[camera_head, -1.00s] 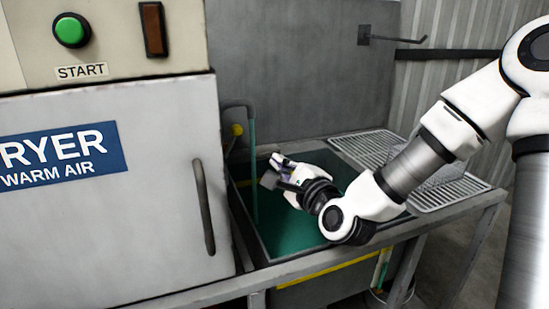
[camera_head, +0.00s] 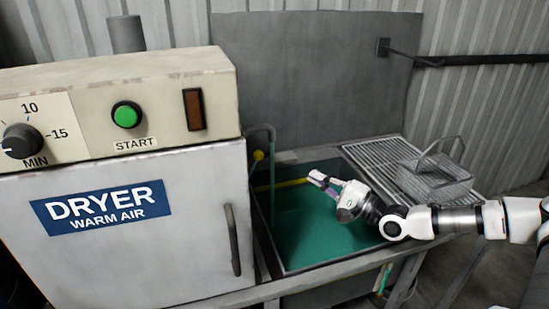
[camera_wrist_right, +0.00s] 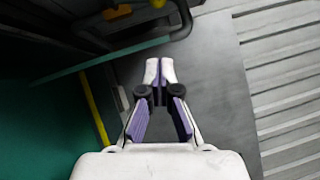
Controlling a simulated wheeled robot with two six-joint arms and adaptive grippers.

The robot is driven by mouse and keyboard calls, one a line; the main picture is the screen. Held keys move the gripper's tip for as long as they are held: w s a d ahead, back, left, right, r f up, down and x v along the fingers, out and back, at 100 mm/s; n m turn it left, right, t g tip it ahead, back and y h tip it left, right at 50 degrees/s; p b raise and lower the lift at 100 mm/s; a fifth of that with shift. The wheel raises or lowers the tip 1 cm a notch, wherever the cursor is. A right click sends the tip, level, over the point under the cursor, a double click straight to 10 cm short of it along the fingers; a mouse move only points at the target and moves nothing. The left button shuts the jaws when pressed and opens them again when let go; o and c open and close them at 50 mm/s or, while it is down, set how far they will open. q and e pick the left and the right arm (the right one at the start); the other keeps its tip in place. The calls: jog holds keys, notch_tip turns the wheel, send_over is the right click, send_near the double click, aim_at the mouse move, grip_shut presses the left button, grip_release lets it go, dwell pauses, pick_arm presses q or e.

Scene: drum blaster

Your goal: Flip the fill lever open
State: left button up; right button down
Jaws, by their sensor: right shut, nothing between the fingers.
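A bent dark pipe (camera_head: 262,128) with a yellow knob (camera_head: 258,156) stands at the back left corner of the green-lined tank (camera_head: 310,228), beside the dryer. The knob may belong to the fill lever; its shape is too small to tell. The yellow knob also shows at the top edge of the right wrist view (camera_wrist_right: 158,3), near an orange-yellow piece (camera_wrist_right: 117,12). My right gripper (camera_head: 316,178) is over the tank, right of the knob and apart from it. In the right wrist view its fingertips (camera_wrist_right: 160,70) are together and empty. My left gripper is out of view.
The dryer (camera_head: 180,235) with its upright handle (camera_head: 232,240) borders the tank on the left. A thin green upright pipe (camera_head: 271,180) stands in the tank's left side. A wire basket (camera_head: 440,180) sits on the drain rack (camera_head: 395,160) at right. A grey panel (camera_head: 320,60) stands behind.

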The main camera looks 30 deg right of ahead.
aim_at(253, 167)
pick_arm(q)
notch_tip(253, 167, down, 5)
jog(key=b, duration=0.3)
jog(key=shift+b, duration=0.35)
pick_arm(e)
jog(key=s+a+x, duration=0.1)
jog(key=a+x, duration=0.1)
jog(key=x, duration=1)
jog(key=shift+a+r, duration=0.3)
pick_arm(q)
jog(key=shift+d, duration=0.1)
